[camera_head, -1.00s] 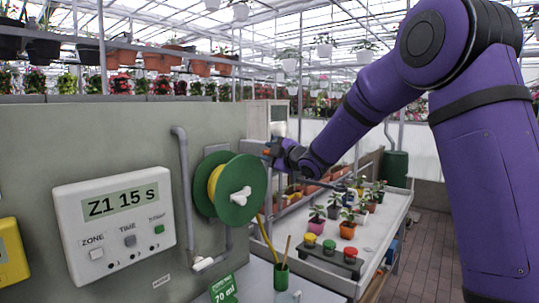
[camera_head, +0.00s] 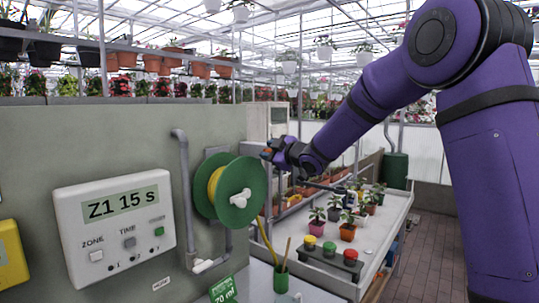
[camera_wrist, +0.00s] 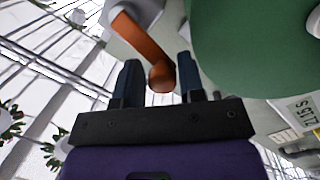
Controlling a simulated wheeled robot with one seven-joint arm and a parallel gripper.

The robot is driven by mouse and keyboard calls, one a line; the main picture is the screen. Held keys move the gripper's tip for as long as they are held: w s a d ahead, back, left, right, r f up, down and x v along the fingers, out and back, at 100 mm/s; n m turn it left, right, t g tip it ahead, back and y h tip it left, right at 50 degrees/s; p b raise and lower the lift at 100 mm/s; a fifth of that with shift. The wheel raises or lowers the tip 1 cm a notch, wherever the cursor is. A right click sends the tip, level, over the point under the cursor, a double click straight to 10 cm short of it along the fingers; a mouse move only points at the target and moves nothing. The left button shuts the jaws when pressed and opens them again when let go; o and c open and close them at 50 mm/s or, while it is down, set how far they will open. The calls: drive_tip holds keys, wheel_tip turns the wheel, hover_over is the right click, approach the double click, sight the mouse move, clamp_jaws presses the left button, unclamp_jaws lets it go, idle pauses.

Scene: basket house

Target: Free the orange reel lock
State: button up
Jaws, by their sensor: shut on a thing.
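The orange reel lock is a curved orange lever (camera_wrist: 148,50) on a pale round mount (camera_wrist: 130,14) in the wrist view. Its rounded end lies between the two dark fingers of my gripper (camera_wrist: 160,82), which is shut on it. In the head view my gripper (camera_head: 271,153) is at the right edge of the green hose reel (camera_head: 247,207), slightly behind it, with a small bit of orange at its tip. Most of the lock is hidden there. The reel carries yellow hose and has a white hub handle (camera_head: 241,197). The reel's green disc also fills the wrist view's upper right.
A white timer panel (camera_head: 116,228) reading "Z1 15 s" is on the grey wall left of the reel, with a grey pipe (camera_head: 185,190) between. A bench (camera_head: 389,230) with potted plants and a button box (camera_head: 330,262) stands to the right. A green cup (camera_head: 281,279) sits below the reel.

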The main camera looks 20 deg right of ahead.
drive_tip(key=m, duration=0.2)
drive_tip(key=r+m, duration=0.1)
drive_tip(key=shift+w+d+r+g, duration=0.1)
drive_tip(key=shift+w+d+g, duration=0.15)
drive_tip(key=shift+d+g, duration=0.15)
drive_tip(key=m, duration=0.1)
drive_tip(key=r+m, duration=0.1)
drive_tip(key=d+m, duration=0.1)
drive_tip(key=m, duration=0.1)
drive_tip(key=shift+w+r+g, duration=0.15)
drive_tip(key=shift+w+g, duration=0.15)
drive_tip(key=shift+w, duration=0.1)
drive_tip(key=m, duration=0.1)
drive_tip(key=d+m, duration=0.1)
drive_tip(key=m, duration=0.1)
drive_tip(key=shift+w+d+r+y, duration=0.1)
drive_tip(key=shift+w+r+y, duration=0.2)
drive_tip(key=shift+w+y, duration=0.1)
drive_tip(key=shift+w+d+m+g+y, duration=0.15)
drive_tip(key=shift+w+d+m+g, duration=0.15)
drive_tip(key=shift+m, duration=0.5)
drive_tip(key=shift+w+d+m+g+y, duration=0.2)
drive_tip(key=shift+d+m, duration=0.1)
drive_tip(key=shift+m, duration=0.5)
drive_tip(key=shift+c, duration=0.2)
drive_tip(key=o, duration=0.8)
drive_tip(key=shift+c, duration=0.2)
drive_tip(key=shift+r, duration=0.2)
